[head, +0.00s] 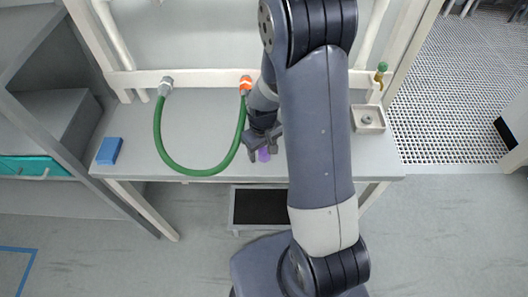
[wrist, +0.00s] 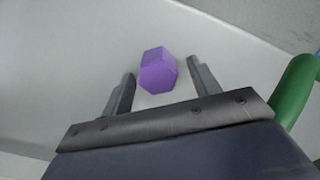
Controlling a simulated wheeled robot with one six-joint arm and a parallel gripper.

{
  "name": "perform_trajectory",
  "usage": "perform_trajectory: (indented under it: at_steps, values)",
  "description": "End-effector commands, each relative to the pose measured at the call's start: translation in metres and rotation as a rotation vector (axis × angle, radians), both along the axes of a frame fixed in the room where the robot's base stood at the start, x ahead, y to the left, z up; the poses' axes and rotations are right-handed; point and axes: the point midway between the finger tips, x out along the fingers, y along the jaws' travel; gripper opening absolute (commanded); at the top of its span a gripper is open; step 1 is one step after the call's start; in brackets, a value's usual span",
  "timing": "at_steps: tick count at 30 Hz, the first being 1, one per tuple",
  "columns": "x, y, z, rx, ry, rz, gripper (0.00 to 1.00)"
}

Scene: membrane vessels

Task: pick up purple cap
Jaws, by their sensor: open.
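The purple cap (wrist: 157,71) is a small six-sided piece on the pale bench top. In the wrist view it lies just past and between the two fingertips of my gripper (wrist: 161,78). The fingers are apart and nothing is held between them. I cannot tell from these views whether a finger touches the cap.
A green hose (head: 187,170) loops over the bench (head: 130,130), left of my gripper. A blue block (head: 109,151) lies at the left end. A small tray (head: 368,119) and a brass tap (head: 380,75) are at the right. A black-topped step (head: 258,207) stands below the front edge.

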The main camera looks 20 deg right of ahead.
Motion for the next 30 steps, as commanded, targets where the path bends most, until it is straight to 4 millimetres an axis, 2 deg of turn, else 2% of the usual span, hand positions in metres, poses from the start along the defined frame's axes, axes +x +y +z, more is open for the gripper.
perform_trajectory:
  at_steps: [5,24,30]
  values:
    - [0.0,0.0001,-0.0002,0.0,0.0,0.0,0.58]
    - [0.0,0.0,0.0001,0.0,0.0,0.0,0.07]
    - [0.0001,0.0,0.0002,0.0,0.0,0.0,0.05]
